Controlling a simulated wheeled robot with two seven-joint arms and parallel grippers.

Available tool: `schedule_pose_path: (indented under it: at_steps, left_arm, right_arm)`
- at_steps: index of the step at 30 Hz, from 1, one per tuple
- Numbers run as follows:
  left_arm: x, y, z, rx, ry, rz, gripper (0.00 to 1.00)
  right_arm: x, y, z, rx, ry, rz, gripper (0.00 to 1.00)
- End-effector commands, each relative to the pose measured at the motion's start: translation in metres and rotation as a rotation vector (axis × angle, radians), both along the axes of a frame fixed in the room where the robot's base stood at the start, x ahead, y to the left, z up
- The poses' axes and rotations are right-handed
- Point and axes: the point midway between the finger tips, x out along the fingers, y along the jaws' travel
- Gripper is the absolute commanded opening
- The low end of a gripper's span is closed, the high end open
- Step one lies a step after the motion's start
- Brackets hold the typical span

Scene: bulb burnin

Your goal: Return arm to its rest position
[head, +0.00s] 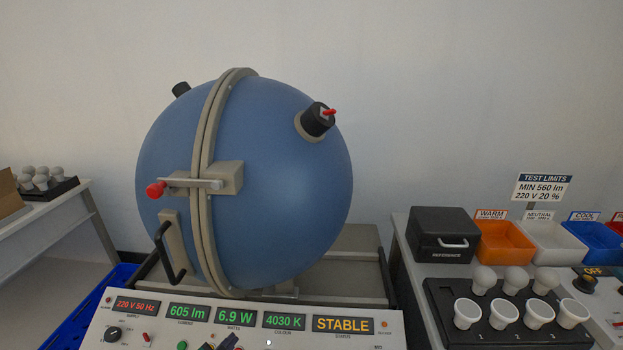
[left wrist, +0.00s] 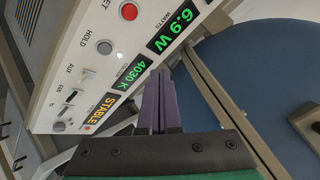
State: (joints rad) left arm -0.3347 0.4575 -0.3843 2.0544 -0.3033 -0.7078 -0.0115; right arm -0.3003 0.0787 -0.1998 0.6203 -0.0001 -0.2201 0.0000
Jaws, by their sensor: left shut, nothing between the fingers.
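My left gripper (head: 226,342) shows only in part at the bottom edge of the head view, in front of the control panel (head: 100,330). In the left wrist view my left gripper (left wrist: 158,78) has its purple fingers together, with nothing between them. They point at the panel near the 4030 K display (left wrist: 131,75). I cannot tell whether they touch the panel. The blue sphere (head: 270,190) stands closed behind the panel, its red-knobbed latch bar (head: 195,183) lying across the seam. My right gripper is not in view.
The panel reads 605 lm, 6.9 W, 4030 K and STABLE (head: 343,324). At the right are a black bulb tray (head: 440,300), a black reference box (head: 443,235) and coloured bins (head: 505,245). More bulbs (head: 40,178) stand on the left table.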

Motion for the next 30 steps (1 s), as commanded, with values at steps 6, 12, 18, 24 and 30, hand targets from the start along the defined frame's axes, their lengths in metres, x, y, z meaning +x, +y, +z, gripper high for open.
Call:
schedule_pose_path:
  at_steps: [6, 12, 18, 24, 30]
  left_arm:
    - [-0.062, 0.029, -0.012, -0.169, 0.294, 0.295, 0.00]
    - [-0.122, 0.039, -0.017, -0.274, 0.528, 0.453, 0.00]
    - [-0.159, 0.040, -0.038, -0.324, 0.691, 0.530, 0.00]
    - [-0.153, 0.039, -0.098, -0.312, 0.714, 0.531, 0.00]
    - [-0.159, 0.039, -0.171, -0.299, 0.746, 0.531, 0.00]
  right_arm:
    - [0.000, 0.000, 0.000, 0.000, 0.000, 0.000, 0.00]
    - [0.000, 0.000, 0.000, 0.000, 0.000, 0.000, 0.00]
    - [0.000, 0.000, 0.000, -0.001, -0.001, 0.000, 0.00]
    - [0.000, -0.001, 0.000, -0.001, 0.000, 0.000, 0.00]
    - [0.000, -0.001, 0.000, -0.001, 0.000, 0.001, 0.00]
